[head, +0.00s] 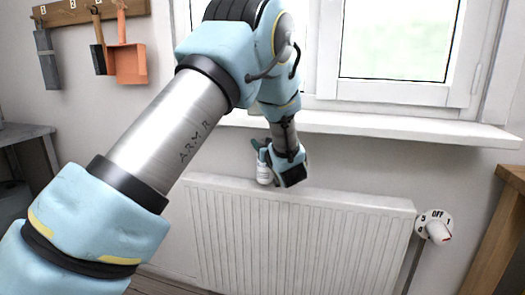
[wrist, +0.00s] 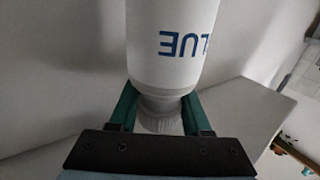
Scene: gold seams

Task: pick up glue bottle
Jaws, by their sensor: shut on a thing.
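The glue bottle is white with blue lettering, partly reading "LUE", and fills the upper middle of the wrist view (wrist: 172,45). In the head view the bottle (head: 264,172) shows small above the radiator's top, left of my gripper. I cannot tell from these frames whether the bottle touches the radiator top.
A white radiator (head: 300,240) stands against the wall, below a white window sill (head: 390,127). A thermostat knob (head: 435,227) sticks out at its right end. A wooden cabinet (head: 500,235) is at far right, and a grey table (head: 25,133) at far left.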

